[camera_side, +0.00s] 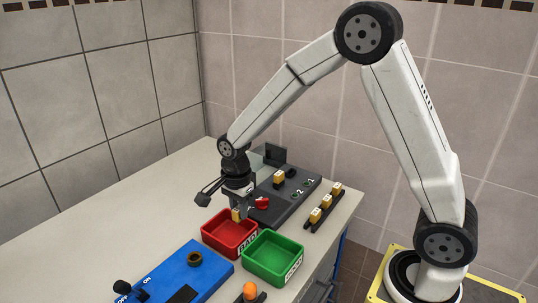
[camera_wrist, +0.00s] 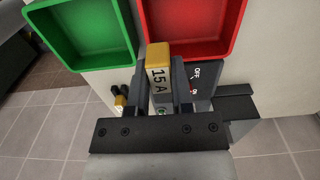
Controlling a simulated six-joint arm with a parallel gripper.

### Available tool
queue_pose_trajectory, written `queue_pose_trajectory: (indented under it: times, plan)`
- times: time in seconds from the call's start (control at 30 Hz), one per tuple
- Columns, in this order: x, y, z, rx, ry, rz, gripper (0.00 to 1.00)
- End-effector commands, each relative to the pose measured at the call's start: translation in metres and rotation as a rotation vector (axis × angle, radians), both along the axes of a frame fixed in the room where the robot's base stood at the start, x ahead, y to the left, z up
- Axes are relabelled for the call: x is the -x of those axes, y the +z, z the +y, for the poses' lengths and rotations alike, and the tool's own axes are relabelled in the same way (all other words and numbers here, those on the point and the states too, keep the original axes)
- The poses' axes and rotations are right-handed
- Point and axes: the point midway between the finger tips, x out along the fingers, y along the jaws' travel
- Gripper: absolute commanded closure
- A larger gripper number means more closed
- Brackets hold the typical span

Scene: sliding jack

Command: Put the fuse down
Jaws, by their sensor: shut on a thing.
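My gripper (camera_side: 237,208) is shut on a yellow-topped fuse (camera_side: 236,215). In the wrist view the fuse (camera_wrist: 158,78), marked 15A, stands between the two fingers (camera_wrist: 163,82). In the side view the fuse shows at the far side of the red tray (camera_side: 218,241), which is labelled BAD. In the wrist view its yellow end overlaps the lower left edge of the red tray (camera_wrist: 190,51). I cannot tell how high it is above the tray. The green tray (camera_side: 291,274) is beside the red one, and both trays look empty.
A dark grey panel (camera_side: 268,211) marked 1 and 2, with a yellow fuse (camera_side: 279,177) and a red knob (camera_side: 262,202), stands behind. A rack holds several fuses (camera_side: 326,201) at right. A blue box (camera_side: 172,276) and an orange knob (camera_side: 250,291) are in front. The table's left is clear.

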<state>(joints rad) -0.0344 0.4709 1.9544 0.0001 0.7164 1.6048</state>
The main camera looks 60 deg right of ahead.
Motion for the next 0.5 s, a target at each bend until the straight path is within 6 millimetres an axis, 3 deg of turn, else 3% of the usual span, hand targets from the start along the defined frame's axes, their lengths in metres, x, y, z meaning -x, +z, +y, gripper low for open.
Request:
queue_pose_trajectory:
  times: [0.3,0.5]
  plan:
    - [-0.026,-0.032,0.001,0.0,0.0,0.001,1.0]
    - [-0.033,-0.04,0.001,0.0,0.0,0.0,1.0]
